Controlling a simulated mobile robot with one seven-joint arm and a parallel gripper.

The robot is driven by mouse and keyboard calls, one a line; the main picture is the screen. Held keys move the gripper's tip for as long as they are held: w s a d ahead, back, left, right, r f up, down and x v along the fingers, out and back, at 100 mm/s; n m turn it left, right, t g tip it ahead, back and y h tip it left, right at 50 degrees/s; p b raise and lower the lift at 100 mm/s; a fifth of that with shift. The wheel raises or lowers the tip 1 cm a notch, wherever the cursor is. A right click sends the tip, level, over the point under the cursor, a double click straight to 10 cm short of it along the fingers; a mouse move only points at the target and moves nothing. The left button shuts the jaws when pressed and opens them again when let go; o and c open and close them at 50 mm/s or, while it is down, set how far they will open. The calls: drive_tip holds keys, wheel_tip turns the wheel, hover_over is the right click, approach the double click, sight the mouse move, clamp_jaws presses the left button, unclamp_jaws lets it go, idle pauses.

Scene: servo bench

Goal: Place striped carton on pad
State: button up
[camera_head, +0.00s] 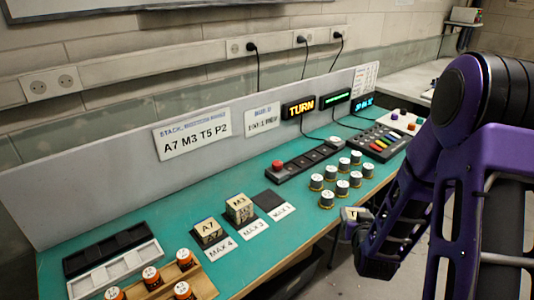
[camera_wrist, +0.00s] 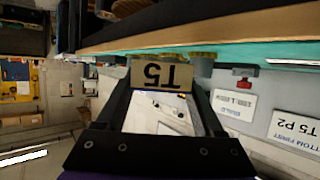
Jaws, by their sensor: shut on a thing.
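My gripper (camera_head: 358,220) is shut on a small tan carton marked T5 (camera_wrist: 160,75), off the bench's front edge at the right. In the head view only part of this carton (camera_head: 350,214) shows beside the purple arm. The wrist view shows it upside down between both fingers; I cannot make out stripes. On the bench, a carton marked A7 (camera_head: 208,231) and one marked M3 (camera_head: 239,208) stand on dark pads. To their right a dark pad (camera_head: 268,200) is bare.
Orange-sided cylinders (camera_head: 183,258) stand in a wooden rack at front left. A sign (camera_head: 192,146) reads A7 M3 T5 P2.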

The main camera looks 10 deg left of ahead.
drive_tip(key=a+r+n+y, duration=0.1)
drive_tip(key=a, duration=0.2)
drive_tip(key=w+a+r+n+y, duration=0.1)
drive_tip(key=a, duration=0.3)
drive_tip(key=w+a+r+n+y+b, duration=0.1)
drive_tip(key=a, duration=0.3)
drive_tip(key=shift+w+r+y, duration=0.1)
drive_tip(key=shift+w+y, duration=0.15)
drive_tip(key=shift+y, duration=0.15)
drive_tip(key=a+r+n+g+y, duration=0.1)
drive_tip(key=a+r+n+y, duration=0.2)
drive_tip(key=a, duration=0.5)
wheel_tip(320, 180, up, 7)
drive_tip(key=n+g+y+b, duration=0.2)
drive_tip(key=n+g+y, duration=0.1)
drive_tip(key=n+g, duration=0.1)
hover_over(239, 201)
drive_tip(key=shift+r, duration=0.15)
drive_tip(key=shift+y, duration=0.3)
wheel_tip(239, 201, down, 10)
drive_tip(key=b, duration=0.3)
drive_tip(key=shift+r, duration=0.2)
drive_tip(key=shift+f, duration=0.3)
drive_tip(key=o, duration=1.4)
drive_tip(key=shift+r, duration=0.1)
